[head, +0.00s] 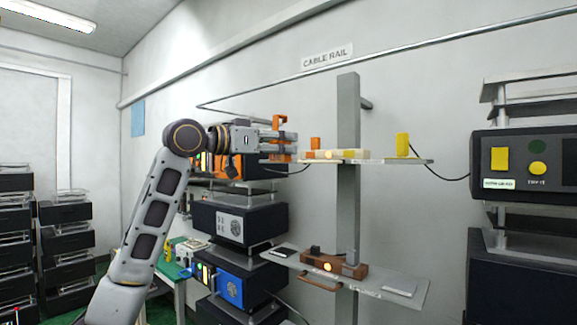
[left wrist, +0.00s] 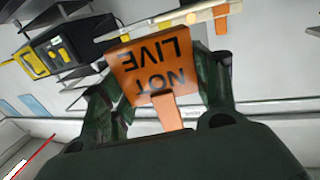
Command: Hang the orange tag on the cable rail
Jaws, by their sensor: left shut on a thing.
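My left gripper (head: 284,146) is shut on the orange tag (head: 280,121), whose upper end sticks up above the fingers in the head view. In the left wrist view the tag (left wrist: 152,68) shows its face with "NOT LIVE" in dark letters, upside down, between the two green-black fingers. The cable rail (head: 430,47) is a thin grey bar along the wall, rising to the right, under a "CABLE RAIL" sign (head: 327,57). The tag is below the rail and apart from it in the head view. My right gripper is not in view.
A grey post (head: 348,190) carries an upper shelf (head: 420,161) with an orange block (head: 315,143) and a yellow block (head: 402,144), right of the gripper. A lower shelf (head: 410,295) holds a brown lever box (head: 330,264). Dark equipment (head: 237,223) stands below the arm.

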